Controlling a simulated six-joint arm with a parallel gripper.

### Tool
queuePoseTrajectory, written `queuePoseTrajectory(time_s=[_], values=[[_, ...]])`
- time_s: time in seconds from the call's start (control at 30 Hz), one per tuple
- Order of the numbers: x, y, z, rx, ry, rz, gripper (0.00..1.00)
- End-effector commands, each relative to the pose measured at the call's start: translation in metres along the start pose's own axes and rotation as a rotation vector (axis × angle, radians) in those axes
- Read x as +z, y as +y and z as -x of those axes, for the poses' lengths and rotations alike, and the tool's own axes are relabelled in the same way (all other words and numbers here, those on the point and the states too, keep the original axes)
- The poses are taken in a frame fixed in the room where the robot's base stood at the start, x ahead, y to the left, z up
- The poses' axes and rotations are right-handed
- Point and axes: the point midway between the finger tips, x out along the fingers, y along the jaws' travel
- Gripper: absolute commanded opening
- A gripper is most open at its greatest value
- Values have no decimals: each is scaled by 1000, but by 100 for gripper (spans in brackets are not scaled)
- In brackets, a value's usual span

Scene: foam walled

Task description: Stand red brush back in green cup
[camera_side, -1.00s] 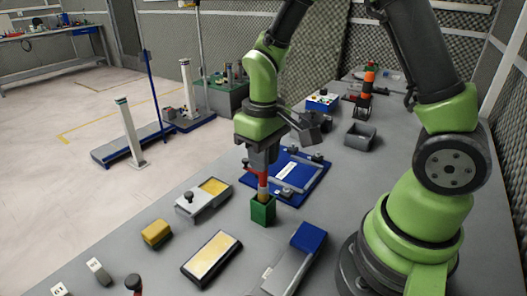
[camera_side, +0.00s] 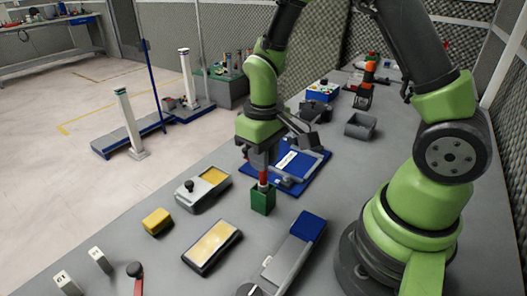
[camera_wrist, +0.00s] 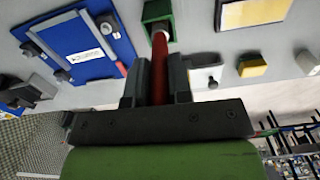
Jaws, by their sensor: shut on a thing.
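The green cup (camera_side: 263,203) stands upright on the grey table in the middle of the side view. It also shows at the top of the wrist view (camera_wrist: 151,11). My gripper (camera_side: 261,166) is directly above the cup, pointing down. It is shut on the red brush (camera_side: 264,178), whose red handle runs between the two fingers in the wrist view (camera_wrist: 159,68). The brush is close to upright. Its lower end is inside the cup opening and is hidden by the cup's walls. I cannot tell whether it touches the bottom.
A blue board with a clamp frame (camera_side: 300,165) lies just behind the cup. A grey device with a yellow pad (camera_side: 203,187), a yellow block (camera_side: 157,221), a yellow-topped pad (camera_side: 213,246) and a grey-and-blue block (camera_side: 295,251) surround the cup. A grey bin (camera_side: 361,127) stands farther back.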

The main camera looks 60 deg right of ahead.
Motion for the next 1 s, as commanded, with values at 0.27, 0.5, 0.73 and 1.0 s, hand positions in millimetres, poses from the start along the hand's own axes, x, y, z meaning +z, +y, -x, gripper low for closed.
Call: queuePoseTrajectory(time_s=[0.27, 0.5, 0.73, 1.0], values=[[0, 0, -7, 0, -1, 0, 0], [0, 0, -13, 0, -2, 0, 0], [0, 0, -19, 0, -2, 0, 0], [0, 0, -26, 0, -1, -1, 0]])
